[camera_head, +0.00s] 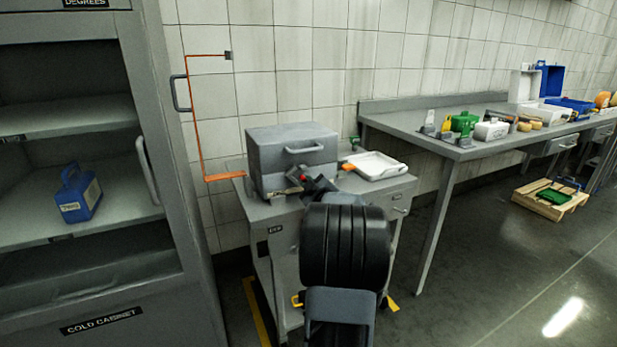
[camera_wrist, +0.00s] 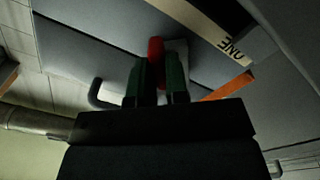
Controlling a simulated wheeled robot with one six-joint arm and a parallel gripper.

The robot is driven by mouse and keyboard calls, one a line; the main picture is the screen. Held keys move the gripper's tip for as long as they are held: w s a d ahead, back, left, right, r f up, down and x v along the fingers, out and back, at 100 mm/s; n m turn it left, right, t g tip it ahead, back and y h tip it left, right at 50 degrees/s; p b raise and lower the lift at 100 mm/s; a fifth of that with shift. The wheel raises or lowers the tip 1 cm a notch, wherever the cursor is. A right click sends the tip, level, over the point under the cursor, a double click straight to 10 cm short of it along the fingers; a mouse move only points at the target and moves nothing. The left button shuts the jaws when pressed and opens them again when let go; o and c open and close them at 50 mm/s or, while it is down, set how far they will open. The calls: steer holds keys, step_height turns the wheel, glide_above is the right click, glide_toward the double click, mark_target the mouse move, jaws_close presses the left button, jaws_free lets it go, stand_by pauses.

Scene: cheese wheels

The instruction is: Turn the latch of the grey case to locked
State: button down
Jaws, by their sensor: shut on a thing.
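The grey case (camera_head: 275,151) stands closed on a grey cart, with a handle on its front. The latch (camera_head: 303,178) shows as a small red piece low on the case's front, and as a red upright piece in the wrist view (camera_wrist: 156,49). My gripper (camera_head: 309,184) is at the case's front. In the wrist view its two green-tipped fingers (camera_wrist: 157,72) are shut on the red latch, one on each side. The fingers hide the latch's lower part. I cannot tell which position the latch is in.
A white tray (camera_head: 374,165) lies on the cart (camera_head: 262,213), right of the case. The cold cabinet (camera_head: 165,100) stands at left, with a blue container (camera_head: 80,194) inside. A long table (camera_head: 400,119) with several objects stands at right. The floor there is mostly clear.

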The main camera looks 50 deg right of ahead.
steer(key=m+p, duration=0.4)
steer(key=m, duration=0.1)
steer(key=shift+r, duration=0.1)
steer(key=shift+m+p, duration=0.95)
steer(key=shift+m, duration=0.65)
steer(key=c, duration=1.1)
jaws_free()
steer(key=shift+s, duration=0.1)
steer(key=shift+p+v, duration=0.65)
steer(key=shift+v, duration=6.15)
steer(key=shift+f, duration=0.25)
